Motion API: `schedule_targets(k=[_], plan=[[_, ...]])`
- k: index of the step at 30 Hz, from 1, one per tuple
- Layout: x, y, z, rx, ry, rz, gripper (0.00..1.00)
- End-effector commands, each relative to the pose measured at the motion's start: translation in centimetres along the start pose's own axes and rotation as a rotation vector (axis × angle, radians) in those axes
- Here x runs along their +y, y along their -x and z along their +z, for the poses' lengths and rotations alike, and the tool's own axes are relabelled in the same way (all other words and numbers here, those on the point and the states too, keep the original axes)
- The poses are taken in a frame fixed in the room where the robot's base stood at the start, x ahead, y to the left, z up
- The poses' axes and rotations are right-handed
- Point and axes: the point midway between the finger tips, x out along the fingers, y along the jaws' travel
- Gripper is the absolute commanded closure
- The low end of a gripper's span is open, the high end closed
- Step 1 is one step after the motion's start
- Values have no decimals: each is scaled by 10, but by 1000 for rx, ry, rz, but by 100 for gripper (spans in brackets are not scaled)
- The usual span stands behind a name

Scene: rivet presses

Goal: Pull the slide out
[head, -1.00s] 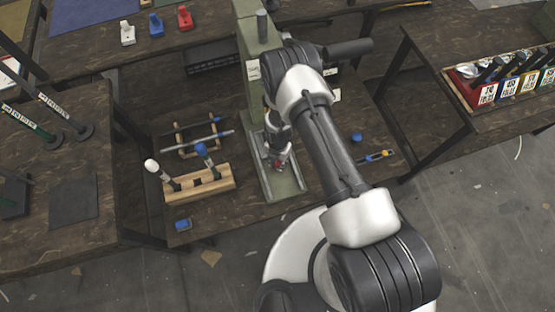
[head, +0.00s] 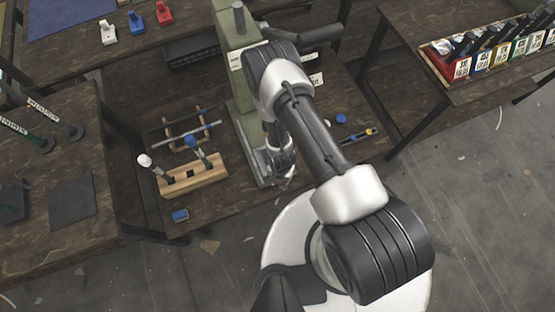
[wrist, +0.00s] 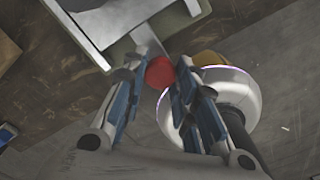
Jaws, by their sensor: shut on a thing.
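The green press (head: 238,85) stands on the middle table, with its grey-green base (head: 262,170) reaching towards the table's front edge. My gripper (head: 284,176) is low at the front end of this base, and my arm hides part of the press. In the wrist view my gripper (wrist: 160,70) has its two blue-padded fingers on either side of a red knob (wrist: 160,73), and is shut on it. The knob is at the front of the slide, whose pale metal (wrist: 147,38) shows behind it between the base rails. How far the slide is out is hard to tell.
A wooden block with upright tools (head: 195,180) and a small blue item (head: 180,215) are left of the base. A blue cap (head: 341,118) and a yellow-blue tool (head: 358,135) lie to the right. Open floor is in front of the table.

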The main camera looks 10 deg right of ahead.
Motion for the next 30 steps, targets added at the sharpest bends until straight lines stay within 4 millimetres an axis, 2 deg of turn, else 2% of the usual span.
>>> schedule_targets(k=[6, 19, 20, 30], plan=[[-8, 0, -8, 0, -2, -1, 100], [-12, 0, -12, 5, -1, -6, 100], [-12, -1, -12, 5, -1, -6, 73], [-11, 0, -11, 3, -1, -3, 52]])
